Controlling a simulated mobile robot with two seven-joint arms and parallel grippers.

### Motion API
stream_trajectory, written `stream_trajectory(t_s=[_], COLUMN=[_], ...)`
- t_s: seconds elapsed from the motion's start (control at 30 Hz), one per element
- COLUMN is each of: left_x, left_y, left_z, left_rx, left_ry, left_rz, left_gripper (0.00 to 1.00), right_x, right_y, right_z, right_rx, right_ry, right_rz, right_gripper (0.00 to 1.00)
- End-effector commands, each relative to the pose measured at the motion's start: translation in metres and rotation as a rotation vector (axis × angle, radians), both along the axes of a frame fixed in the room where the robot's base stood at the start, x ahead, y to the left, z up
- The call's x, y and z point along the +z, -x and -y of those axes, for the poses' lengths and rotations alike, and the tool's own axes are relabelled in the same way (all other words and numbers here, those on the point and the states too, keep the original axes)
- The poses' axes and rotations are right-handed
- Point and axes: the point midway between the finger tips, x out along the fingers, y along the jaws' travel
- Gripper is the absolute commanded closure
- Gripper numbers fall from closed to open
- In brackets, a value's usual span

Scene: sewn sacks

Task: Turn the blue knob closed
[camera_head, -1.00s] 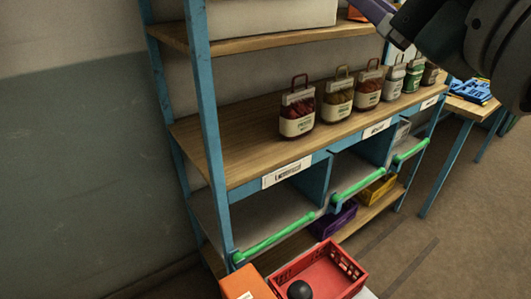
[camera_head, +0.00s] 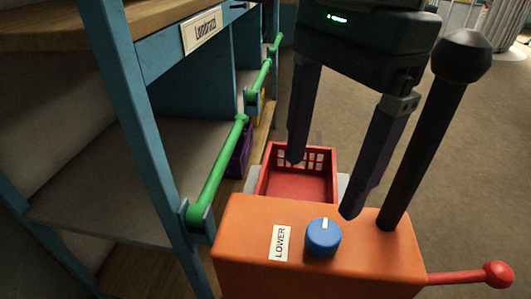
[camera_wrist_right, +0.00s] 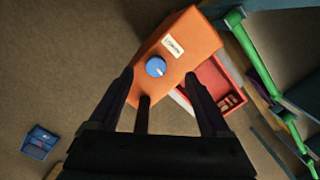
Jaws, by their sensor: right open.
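The blue knob (camera_head: 323,240) sits on top of an orange box (camera_head: 300,275), with a white pointer line on its top. A "LOWER" label (camera_head: 280,243) is to its left. The knob also shows in the right wrist view (camera_wrist_right: 156,67), between my fingertips in the picture. My right gripper (camera_head: 322,185) is open and empty, its fingers pointing down. It appears above and beyond the knob in the head view, apart from it. My left gripper is not in view.
A black lever with a ball top (camera_head: 462,57) rises from the box close beside my right fingers. A red-knobbed lever (camera_head: 497,274) sticks out right. A red crate (camera_head: 300,188) lies behind the box. A blue-framed shelf with green rails (camera_head: 220,170) stands left.

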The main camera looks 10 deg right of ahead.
Motion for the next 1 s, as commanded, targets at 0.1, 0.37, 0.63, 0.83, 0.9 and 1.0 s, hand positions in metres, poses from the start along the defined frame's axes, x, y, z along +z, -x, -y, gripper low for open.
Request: stream_trajectory(t_s=[0.1, 0.37, 0.63, 0.83, 0.9, 1.0], left_x=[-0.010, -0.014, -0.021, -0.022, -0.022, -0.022], left_y=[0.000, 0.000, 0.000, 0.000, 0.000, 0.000], left_z=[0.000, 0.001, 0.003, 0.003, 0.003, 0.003], left_rx=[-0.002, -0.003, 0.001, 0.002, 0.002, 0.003], left_ry=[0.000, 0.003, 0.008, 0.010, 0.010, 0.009], left_rz=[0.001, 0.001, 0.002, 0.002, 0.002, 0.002], left_gripper=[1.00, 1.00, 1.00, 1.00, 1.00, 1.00], right_x=[-0.009, -0.047, -0.092, -0.104, -0.104, -0.104], right_y=[-0.006, -0.005, -0.005, -0.005, -0.006, -0.006], right_z=[0.017, 0.018, 0.017, 0.016, 0.016, 0.016], right_rx=[-0.004, -0.004, -0.004, -0.004, -0.003, -0.003], right_ry=[0.074, 0.081, 0.076, 0.075, 0.076, 0.076], right_rz=[0.015, 0.009, 0.012, 0.014, 0.015, 0.015], right_gripper=[0.18, 0.18, 0.18, 0.18, 0.18, 0.18])
